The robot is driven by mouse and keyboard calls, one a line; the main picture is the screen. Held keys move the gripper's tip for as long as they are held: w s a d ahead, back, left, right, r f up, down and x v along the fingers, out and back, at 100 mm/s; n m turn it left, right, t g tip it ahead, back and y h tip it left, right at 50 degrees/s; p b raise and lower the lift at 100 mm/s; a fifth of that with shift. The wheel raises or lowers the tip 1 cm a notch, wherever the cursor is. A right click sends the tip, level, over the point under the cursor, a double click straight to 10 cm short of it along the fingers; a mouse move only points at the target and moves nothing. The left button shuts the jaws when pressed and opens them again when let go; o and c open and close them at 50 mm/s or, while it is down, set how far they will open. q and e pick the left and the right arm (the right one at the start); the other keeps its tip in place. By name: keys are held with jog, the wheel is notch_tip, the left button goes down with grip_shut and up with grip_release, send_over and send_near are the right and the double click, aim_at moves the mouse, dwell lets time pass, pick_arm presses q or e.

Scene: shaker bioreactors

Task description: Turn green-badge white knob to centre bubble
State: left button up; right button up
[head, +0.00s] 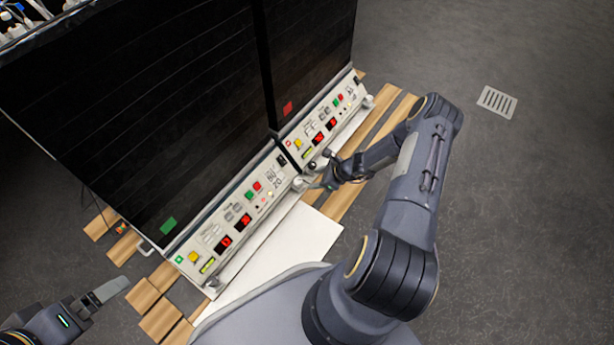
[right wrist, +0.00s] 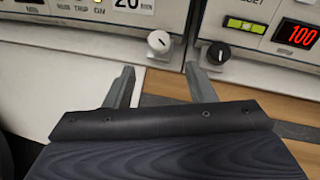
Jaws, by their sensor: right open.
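The left machine has a green badge (head: 168,225) on its dark front, and the right machine has a red badge (head: 287,108). A white knob (head: 299,183) is at the right end of the left machine's panel; it also shows in the right wrist view (right wrist: 159,42). The left panel has a yellow-green level window (head: 207,265); its bubble is too small to read. My right gripper (head: 322,183) is open and empty. In the right wrist view its fingertips (right wrist: 159,68) lie either side of the white knob's line, short of it. My left gripper (head: 105,292) is low at the left.
A black knob (right wrist: 218,53) on the right machine stands just right of the white knob, near my right fingertip. Another level window (right wrist: 245,25) is beside it. A white board (head: 290,245) and wooden slats (head: 345,195) lie in front.

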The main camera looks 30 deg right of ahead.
aim_at(299, 181)
jog(key=b+x, duration=0.1)
jog(key=x, duration=0.1)
jog(key=b+x, duration=0.1)
jog(key=x, duration=0.1)
jog(key=b+x, duration=0.1)
jog(key=x, duration=0.1)
jog(key=shift+w+a+r, duration=0.15)
jog(key=shift+w+a, duration=0.25)
jog(key=shift+w, duration=0.05)
jog(key=shift+w+a+f+b, duration=0.25)
jog(key=shift+w+f+b, duration=0.15)
jog(key=shift+b, duration=0.05)
jog(key=c, duration=1)
jog(key=shift+o, duration=0.2)
